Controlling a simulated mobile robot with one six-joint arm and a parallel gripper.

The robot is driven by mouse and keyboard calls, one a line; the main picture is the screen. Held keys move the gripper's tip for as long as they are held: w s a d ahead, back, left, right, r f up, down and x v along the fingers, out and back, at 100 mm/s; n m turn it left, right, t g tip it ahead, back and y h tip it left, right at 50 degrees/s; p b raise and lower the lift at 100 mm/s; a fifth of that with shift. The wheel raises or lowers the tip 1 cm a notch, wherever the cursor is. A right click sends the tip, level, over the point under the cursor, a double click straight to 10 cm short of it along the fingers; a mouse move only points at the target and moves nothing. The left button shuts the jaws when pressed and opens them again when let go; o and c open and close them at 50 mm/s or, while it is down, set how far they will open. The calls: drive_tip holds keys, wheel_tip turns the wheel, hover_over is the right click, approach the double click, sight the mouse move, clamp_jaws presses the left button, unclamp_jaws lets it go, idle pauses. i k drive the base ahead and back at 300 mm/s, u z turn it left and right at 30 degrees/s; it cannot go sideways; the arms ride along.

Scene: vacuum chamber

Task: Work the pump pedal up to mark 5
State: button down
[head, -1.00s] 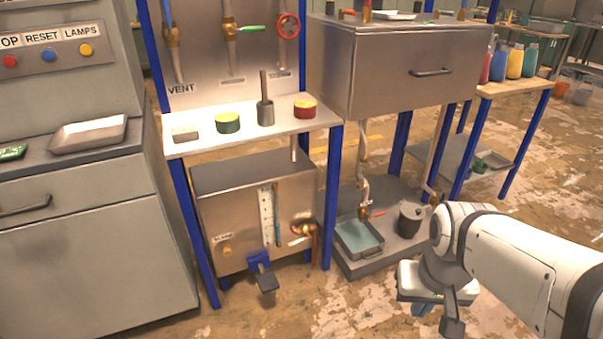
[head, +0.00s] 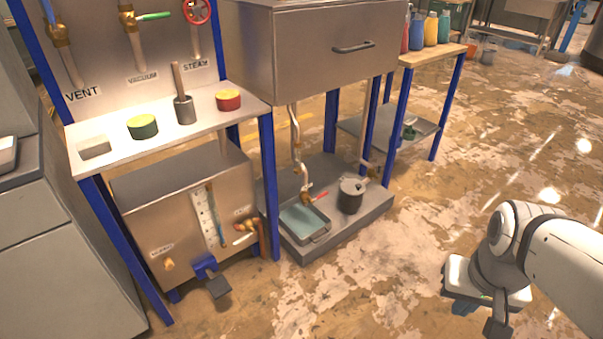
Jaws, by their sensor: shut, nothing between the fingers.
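The pump pedal (head: 217,285) is a dark plate on a blue bracket (head: 205,266), low on the front of a metal pump box (head: 150,215) under the bench. A white upright scale (head: 204,218) with a gauge tube is on the box front. Its marks and level are too small to read. My gripper (head: 497,328) is at the lower right, pointing down over open floor, shut and empty. It is well to the right of the pedal and apart from it.
Blue bench legs (head: 269,190) stand either side of the pump box. A low grey plinth (head: 365,215) with a tray (head: 305,222) and a dark pot (head: 352,194) lies to its right. The floor (head: 400,270) between plinth and arm is clear.

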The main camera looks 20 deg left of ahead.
sight(217, 286)
drive_tip(key=z, duration=2.1)
drive_tip(key=k, duration=2.25)
drive_tip(key=u, duration=1.65)
drive_tip(key=i, duration=1)
drive_tip(key=u, duration=0.1)
